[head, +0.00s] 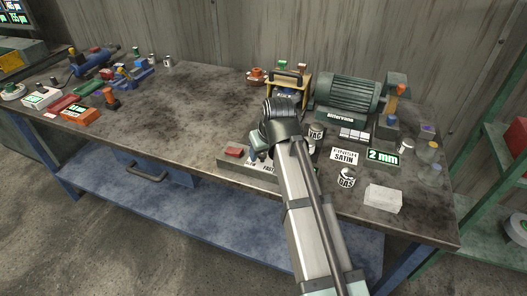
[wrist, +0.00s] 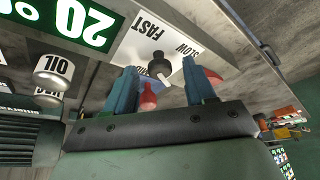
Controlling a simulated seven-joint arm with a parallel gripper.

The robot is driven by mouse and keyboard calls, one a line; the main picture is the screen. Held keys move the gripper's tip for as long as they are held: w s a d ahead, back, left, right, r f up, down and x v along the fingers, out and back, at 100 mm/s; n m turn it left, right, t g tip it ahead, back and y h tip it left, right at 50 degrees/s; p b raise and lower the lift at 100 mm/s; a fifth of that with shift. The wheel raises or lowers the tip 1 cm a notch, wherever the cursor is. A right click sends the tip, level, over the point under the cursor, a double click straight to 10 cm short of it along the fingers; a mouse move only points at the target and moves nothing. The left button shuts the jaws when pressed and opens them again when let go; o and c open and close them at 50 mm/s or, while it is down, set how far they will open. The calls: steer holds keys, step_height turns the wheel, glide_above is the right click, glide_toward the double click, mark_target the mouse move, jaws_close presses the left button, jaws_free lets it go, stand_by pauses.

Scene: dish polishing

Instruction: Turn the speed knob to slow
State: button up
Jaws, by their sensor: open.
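The speed knob (wrist: 159,66) is a small dark knob with a pale mark, on a white plate (wrist: 138,42) lettered FAST and SLOW. My gripper (wrist: 161,72) is open in the wrist view, with a blue-grey finger on each side of the knob and a visible gap to it. I cannot tell how far the fingertips are above the plate. In the head view my gripper (head: 260,153) is low over the grey control box (head: 232,168) at the table's front edge. My arm hides the knob and part of the lettering there.
A grey-green motor (head: 347,93) stands behind the box. A VAC can (head: 316,132), a GAS can (head: 346,178), a FINISH SATIN sign (head: 345,155) and a 2 mm display (head: 383,156) are right of my arm. The table's middle left is clear.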

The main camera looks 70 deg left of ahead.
steer(key=v, duration=1.4)
steer(key=shift+w+f, duration=0.15)
